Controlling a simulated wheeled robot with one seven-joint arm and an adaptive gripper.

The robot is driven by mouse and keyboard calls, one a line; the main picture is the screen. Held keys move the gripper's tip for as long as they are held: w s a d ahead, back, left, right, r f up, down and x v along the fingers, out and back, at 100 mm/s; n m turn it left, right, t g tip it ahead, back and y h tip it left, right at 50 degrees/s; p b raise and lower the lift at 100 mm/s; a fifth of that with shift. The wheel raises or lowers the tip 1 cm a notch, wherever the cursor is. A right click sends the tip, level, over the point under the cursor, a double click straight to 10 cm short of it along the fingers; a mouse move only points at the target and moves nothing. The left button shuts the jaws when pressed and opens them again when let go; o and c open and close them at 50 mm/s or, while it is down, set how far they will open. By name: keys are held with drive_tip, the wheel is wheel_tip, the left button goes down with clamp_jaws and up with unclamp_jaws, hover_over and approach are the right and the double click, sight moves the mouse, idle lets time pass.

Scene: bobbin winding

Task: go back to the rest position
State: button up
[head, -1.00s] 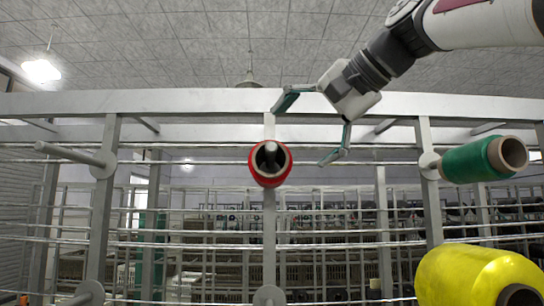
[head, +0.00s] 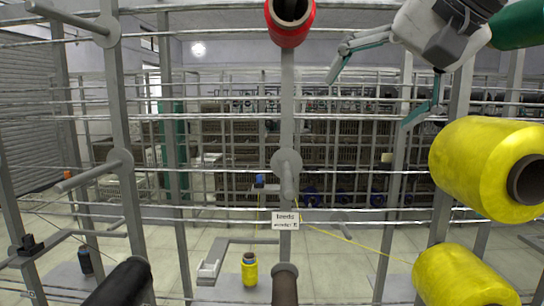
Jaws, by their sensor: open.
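My gripper (head: 378,92) is in the upper right of the head view, with its two fingers spread wide and nothing between them. The red bobbin (head: 290,22) sits on a peg of the metal rack (head: 287,110) at the top middle, to the left of my gripper and apart from it. A green bobbin (head: 515,26) shows at the top right edge, partly hidden behind my arm. A yellow bobbin (head: 475,165) is below and to the right of my gripper.
Bare pegs (head: 287,170) stick out at the middle and at the left (head: 95,175). Another yellow bobbin (head: 460,277) and a black one (head: 122,283) are lower on the rack. A small yellow bobbin (head: 249,270) stands beyond the rack, near a small label (head: 285,220).

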drive_tip(key=s+d+f+n+g+h, duration=0.1)
drive_tip(key=s+f, duration=0.3)
drive_tip(key=f, duration=0.5)
drive_tip(key=s+d+f+n+g+h+b, duration=0.1)
drive_tip(key=s+f, duration=0.3)
drive_tip(key=f, duration=0.5)
drive_tip(key=s+d+f+n+g+h, duration=0.1)
drive_tip(key=s+d+f+n+h, duration=0.1)
drive_tip(key=f, duration=0.8)
drive_tip(key=s+d, duration=0.1)
drive_tip(key=s, duration=0.1)
drive_tip(key=shift+s, duration=0.3)
